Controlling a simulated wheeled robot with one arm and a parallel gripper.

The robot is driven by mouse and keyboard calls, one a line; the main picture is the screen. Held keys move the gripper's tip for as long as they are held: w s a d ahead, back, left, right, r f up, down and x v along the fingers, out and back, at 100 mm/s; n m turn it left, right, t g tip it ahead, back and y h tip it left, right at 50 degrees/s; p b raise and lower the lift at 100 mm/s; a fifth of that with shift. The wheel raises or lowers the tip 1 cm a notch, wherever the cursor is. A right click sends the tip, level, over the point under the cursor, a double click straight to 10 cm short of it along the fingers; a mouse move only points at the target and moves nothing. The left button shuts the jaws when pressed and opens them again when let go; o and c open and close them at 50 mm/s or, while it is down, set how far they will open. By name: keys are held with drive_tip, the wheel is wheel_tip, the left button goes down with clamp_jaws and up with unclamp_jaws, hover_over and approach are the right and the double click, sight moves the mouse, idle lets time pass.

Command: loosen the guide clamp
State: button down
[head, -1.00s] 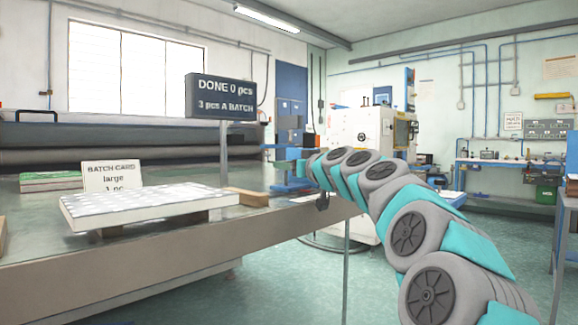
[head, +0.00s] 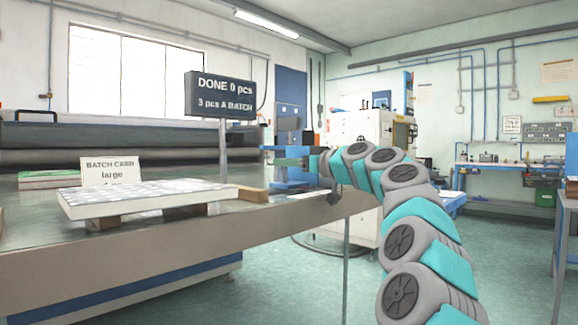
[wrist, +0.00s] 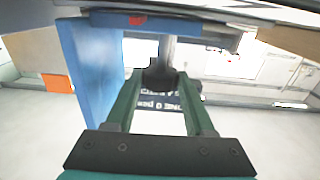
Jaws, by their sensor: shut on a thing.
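My gripper (wrist: 162,80) is shut on a small dark knob-like piece (wrist: 161,72) at the lower end of a grey post (wrist: 167,50) in the wrist view. This piece appears to be the guide clamp; its details are dark and partly hidden by the fingers. In the head view my gripper (head: 292,162) points left, its green fingers in front of blue machine parts. The clamp cannot be made out there.
A blue upright (wrist: 92,70) stands close left of my fingers in the wrist view. In the head view, a table (head: 110,255) carries a white panel (head: 150,203) on blocks and a batch card (head: 108,171). A "DONE 0 pcs" sign (head: 222,95) stands behind.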

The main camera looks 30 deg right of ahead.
drive_tip(key=shift+w+d+r+n+g+y+p, duration=0.15)
drive_tip(key=shift+r+n+g+y+p, duration=0.2)
drive_tip(key=shift+n+y+p, duration=0.55)
drive_tip(key=shift+f+g+y+p, duration=0.1)
drive_tip(key=shift+g+y+p, duration=0.25)
drive_tip(key=shift+y+p, duration=0.6)
drive_tip(key=shift+f+n+g+y+p, duration=0.1)
drive_tip(key=shift+n+g+y+p, duration=0.5)
drive_tip(key=shift+p, duration=0.8)
drive_tip(key=shift+c, duration=1.3)
unclamp_jaws()
drive_tip(key=shift+f, duration=0.1)
drive_tip(key=shift+f+t+h+b, duration=0.3)
drive_tip(key=shift+h+b, duration=0.15)
drive_tip(key=shift+b, duration=0.3)
drive_tip(key=shift+m+h+b, duration=0.3)
drive_tip(key=shift+b, duration=0.65)
drive_tip(key=shift+t+b, duration=0.4)
drive_tip(key=shift+b, duration=0.05)
